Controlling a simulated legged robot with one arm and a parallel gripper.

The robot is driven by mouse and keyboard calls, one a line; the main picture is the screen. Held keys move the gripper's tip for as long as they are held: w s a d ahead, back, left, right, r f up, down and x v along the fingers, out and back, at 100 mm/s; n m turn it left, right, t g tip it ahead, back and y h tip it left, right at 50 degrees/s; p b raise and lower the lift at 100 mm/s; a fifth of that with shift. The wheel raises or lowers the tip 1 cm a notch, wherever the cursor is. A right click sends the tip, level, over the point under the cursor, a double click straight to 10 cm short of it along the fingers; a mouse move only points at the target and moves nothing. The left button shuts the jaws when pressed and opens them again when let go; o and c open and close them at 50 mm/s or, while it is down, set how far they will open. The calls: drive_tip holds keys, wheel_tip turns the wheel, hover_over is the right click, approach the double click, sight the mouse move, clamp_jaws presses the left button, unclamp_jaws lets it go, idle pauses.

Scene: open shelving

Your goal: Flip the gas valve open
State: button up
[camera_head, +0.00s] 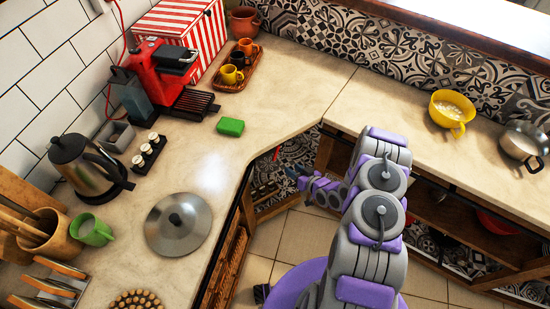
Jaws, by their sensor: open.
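My gripper (300,177) is at the end of my grey and purple arm, low beside the inner corner of the counter. It points left toward the open shelving under the worktop. It is small in view, and its fingers are open with nothing seen between them. A small red part (277,154) shows under the counter edge, just left of and above my gripper. I cannot tell whether it is the gas valve's handle. No valve body or pipe can be made out clearly, and the shelf's inside is largely hidden by the counter and my arm.
The counter edge (240,195) runs close to the left of my gripper. A pot lid (178,224), a kettle (85,165), a green sponge (230,127) and a red coffee machine (165,78) stand on the left counter. A yellow bowl (452,106) is at right. Tiled floor (305,235) lies below.

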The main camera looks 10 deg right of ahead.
sight(275, 160)
drive_tip(key=b+x, duration=0.3)
drive_tip(key=x, duration=1.1)
clamp_jaws()
